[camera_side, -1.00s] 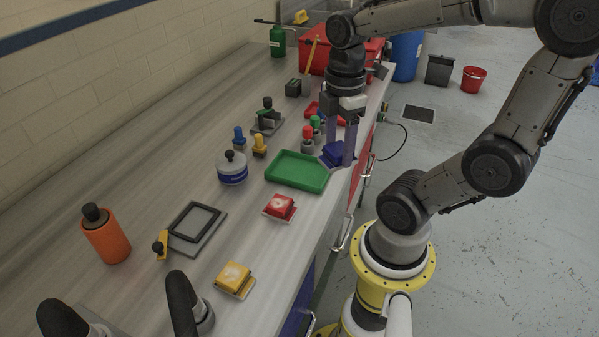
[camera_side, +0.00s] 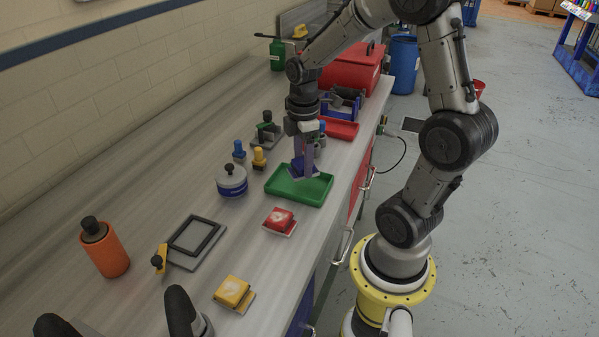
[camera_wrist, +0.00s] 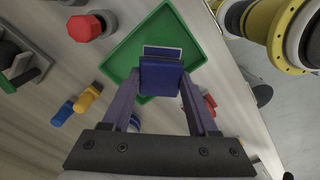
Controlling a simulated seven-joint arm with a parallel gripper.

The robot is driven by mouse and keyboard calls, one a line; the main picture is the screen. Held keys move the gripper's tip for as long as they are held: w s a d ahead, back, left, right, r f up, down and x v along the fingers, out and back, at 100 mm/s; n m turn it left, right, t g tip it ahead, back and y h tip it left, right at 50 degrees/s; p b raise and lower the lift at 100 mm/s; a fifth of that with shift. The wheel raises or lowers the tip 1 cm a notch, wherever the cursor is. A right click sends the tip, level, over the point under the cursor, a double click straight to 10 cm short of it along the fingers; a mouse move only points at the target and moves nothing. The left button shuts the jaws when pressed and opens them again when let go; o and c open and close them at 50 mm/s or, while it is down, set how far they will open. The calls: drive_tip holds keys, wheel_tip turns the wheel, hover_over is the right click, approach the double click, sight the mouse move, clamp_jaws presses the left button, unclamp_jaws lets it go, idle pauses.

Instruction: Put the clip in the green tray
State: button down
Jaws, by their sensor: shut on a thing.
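The green tray (camera_side: 290,194) lies flat on the bench in the side view; it also shows in the wrist view (camera_wrist: 119,66). My gripper (camera_side: 301,172) is over the tray in the side view, and its fingers (camera_wrist: 160,82) show in the wrist view. It is shut on a dark blue clip (camera_side: 298,169), which shows between the fingertips in the wrist view (camera_wrist: 162,76). The clip is over the tray's area, towards its far side. I cannot tell whether the clip touches the tray floor.
A red button box (camera_side: 280,220) stands just in front of the tray. A blue-and-white round pot (camera_side: 232,181) and a yellow-topped knob (camera_side: 259,158) stand to its left. A red tray (camera_side: 341,129) lies behind. The bench's front edge is close on the right.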

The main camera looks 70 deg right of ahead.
sight(299, 173)
drive_tip(key=shift+w+d+f, duration=0.2)
drive_tip(key=shift+w+f, duration=0.2)
drive_tip(key=shift+f, duration=0.1)
drive_tip(key=shift+w+d+f, duration=0.1)
drive_tip(key=shift+w+f, duration=0.1)
drive_tip(key=shift+f, duration=1.6)
drive_tip(key=shift+f, duration=0.1)
drive_tip(key=shift+c, duration=0.9)
unclamp_jaws()
